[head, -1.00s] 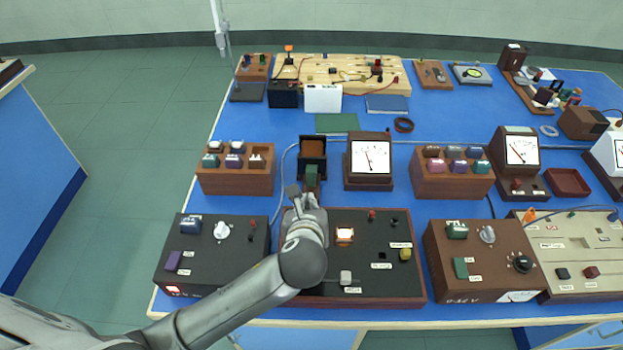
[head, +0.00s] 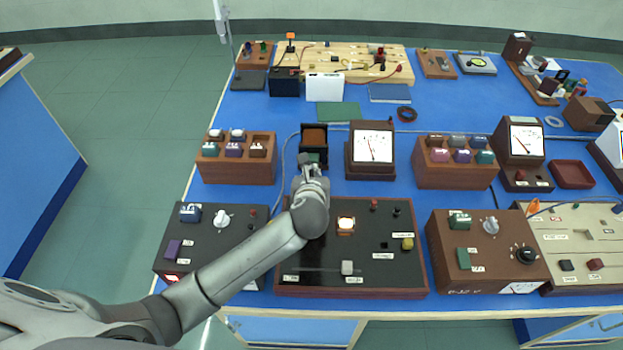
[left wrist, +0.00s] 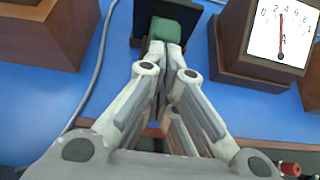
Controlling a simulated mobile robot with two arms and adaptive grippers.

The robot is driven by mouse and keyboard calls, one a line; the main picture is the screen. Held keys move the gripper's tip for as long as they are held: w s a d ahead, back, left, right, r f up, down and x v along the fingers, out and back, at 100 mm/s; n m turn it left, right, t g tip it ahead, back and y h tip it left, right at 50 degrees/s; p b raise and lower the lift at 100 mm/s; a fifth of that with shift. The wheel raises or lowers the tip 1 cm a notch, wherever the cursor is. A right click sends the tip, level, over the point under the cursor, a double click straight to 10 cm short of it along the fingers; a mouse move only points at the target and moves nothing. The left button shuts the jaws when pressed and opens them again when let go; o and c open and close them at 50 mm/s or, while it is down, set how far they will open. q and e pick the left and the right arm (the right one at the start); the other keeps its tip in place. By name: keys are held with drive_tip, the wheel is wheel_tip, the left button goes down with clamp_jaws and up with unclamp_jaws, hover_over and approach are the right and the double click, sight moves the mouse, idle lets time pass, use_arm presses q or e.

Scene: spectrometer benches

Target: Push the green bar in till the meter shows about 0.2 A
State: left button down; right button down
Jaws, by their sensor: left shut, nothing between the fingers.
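The green bar (head: 313,157) sits mostly inside the dark housing (head: 323,135) with the brown top; its near end also shows in the left wrist view (left wrist: 166,28). My left gripper (head: 312,167) is shut and empty. Its fingertips (left wrist: 165,48) are at the near end of the bar and seem to touch it. The meter (head: 371,145) stands just right of the housing. Its needle leans slightly left of upright; in the left wrist view the dial (left wrist: 281,38) reads close to the 4 mark, above a letter A. My right gripper is not in view.
A black-topped panel (head: 376,270) with a lit lamp (head: 346,223) lies under and beside my left arm. A wooden block with coloured pieces (head: 205,173) stands left of the housing. A grey cable (head: 282,172) runs close to the housing's left side.

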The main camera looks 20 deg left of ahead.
use_arm(q)
drive_tip(key=shift+w+f, duration=0.1)
drive_tip(key=shift+w, duration=0.05)
drive_tip(key=shift+w+a+r+p, duration=0.25)
drive_tip(key=shift+w+r+p, duration=0.05)
drive_tip(key=shift+w+p, duration=0.3)
drive_tip(key=shift+w+a, duration=0.15)
drive_tip(key=shift+w, duration=0.2)
drive_tip(key=shift+w+a+f+p, duration=0.1)
drive_tip(key=shift+w+f+p, duration=0.2)
drive_tip(key=shift+w, duration=0.15)
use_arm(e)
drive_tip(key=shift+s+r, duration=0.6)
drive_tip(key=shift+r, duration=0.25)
use_arm(q)
drive_tip(key=shift+s, duration=0.1)
